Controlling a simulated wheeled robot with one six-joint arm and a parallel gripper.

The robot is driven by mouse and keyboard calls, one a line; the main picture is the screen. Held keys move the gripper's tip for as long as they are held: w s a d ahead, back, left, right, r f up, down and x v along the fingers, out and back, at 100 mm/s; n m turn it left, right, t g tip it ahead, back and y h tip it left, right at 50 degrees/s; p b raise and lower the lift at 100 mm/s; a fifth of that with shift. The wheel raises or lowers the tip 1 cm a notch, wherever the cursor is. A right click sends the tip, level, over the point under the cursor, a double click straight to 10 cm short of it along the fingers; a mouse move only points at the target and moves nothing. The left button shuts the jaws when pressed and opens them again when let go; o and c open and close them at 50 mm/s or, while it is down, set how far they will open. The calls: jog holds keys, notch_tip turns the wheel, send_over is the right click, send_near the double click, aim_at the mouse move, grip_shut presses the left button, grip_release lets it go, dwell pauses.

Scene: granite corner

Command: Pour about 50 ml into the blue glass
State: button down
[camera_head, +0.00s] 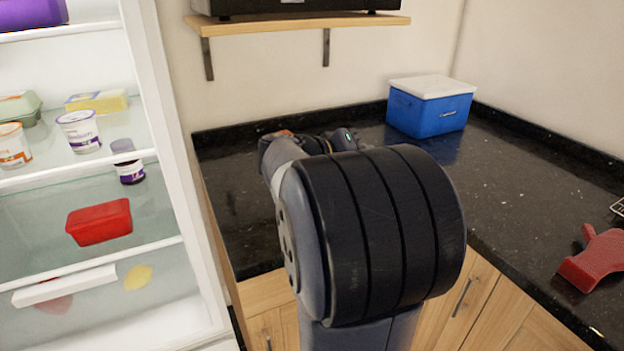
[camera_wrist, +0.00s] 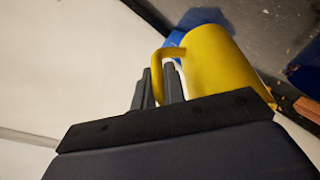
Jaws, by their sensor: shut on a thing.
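In the wrist view, a yellow jug or mug (camera_wrist: 215,62) is tilted in the picture, with its handle between the two dark fingers of my gripper (camera_wrist: 162,82). My gripper is shut on that handle. A bright blue thing (camera_wrist: 172,42) shows just past the jug, partly hidden by it; it may be the blue glass, but I cannot tell for sure. In the head view my own arm hides the jug, the gripper fingers and any glass. I cannot see any liquid.
A blue cooler box (camera_head: 430,108) with a white lid stands at the back of the dark granite counter (camera_head: 510,180). A red thing (camera_head: 594,258) lies at the right. An open fridge (camera_head: 165,200) with food on its shelves stands at the left. A wooden shelf (camera_head: 290,25) hangs above.

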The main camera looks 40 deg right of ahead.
jog(key=shift+w+a+r+h, duration=0.3)
jog(key=shift+a+r+h, duration=0.05)
jog(key=shift+a+h, duration=0.25)
dwell(1.0)
jog(key=shift+s+r, duration=0.1)
jog(key=shift+s, duration=0.05)
dwell(0.7)
